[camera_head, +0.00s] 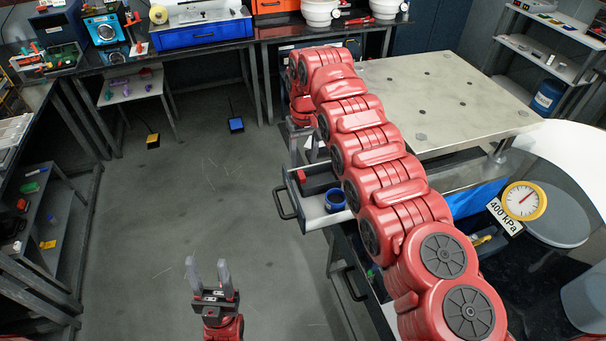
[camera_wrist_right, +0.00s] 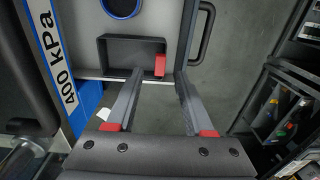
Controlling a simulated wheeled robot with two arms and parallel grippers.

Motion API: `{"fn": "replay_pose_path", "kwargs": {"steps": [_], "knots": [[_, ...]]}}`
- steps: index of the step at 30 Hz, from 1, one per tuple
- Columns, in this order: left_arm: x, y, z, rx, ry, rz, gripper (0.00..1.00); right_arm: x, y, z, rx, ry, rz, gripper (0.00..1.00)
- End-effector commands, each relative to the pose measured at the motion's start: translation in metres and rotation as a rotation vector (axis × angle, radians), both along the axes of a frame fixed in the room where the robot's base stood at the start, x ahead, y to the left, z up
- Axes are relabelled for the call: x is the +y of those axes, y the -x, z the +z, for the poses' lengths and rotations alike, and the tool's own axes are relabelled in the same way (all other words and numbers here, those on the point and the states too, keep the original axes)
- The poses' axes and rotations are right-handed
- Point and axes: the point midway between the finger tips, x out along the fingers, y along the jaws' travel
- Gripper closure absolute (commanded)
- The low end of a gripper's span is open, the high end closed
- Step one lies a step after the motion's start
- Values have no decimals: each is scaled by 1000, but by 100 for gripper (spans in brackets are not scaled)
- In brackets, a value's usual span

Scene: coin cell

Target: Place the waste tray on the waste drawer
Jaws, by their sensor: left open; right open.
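A dark rectangular tray (camera_wrist_right: 118,50) with a red piece at one end lies inside an open grey drawer (camera_head: 312,218). I take it for the waste tray; it also shows in the head view (camera_head: 320,183), partly hidden by my right arm. My right gripper (camera_wrist_right: 160,74) is open and empty. In the right wrist view its fingertips are near the tray's edge, by the red piece; I cannot tell the height between them. My left gripper (camera_head: 207,268) is open and empty, pointing up over bare floor at the lower middle.
A blue round container (camera_head: 335,199) sits in the same drawer, near the tray. The drawer's black handle (camera_head: 284,203) sticks out to the left. A metal-topped table (camera_head: 440,85) and a 400 kPa gauge (camera_head: 524,201) stand to the right.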

Motion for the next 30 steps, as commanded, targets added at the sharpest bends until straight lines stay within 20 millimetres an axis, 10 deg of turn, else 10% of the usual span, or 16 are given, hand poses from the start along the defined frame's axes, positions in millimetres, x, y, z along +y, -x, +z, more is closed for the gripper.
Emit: {"fn": "replay_pose_path", "kwargs": {"steps": [9, 30], "knots": [[0, 0, 7, 0, 0, 0, 50, 1, 1, 40, 1, -3, 1, 48], [0, 0, 19, 0, 0, 0, 50, -1, 1, 54, 2, -3, 0, 48]]}}
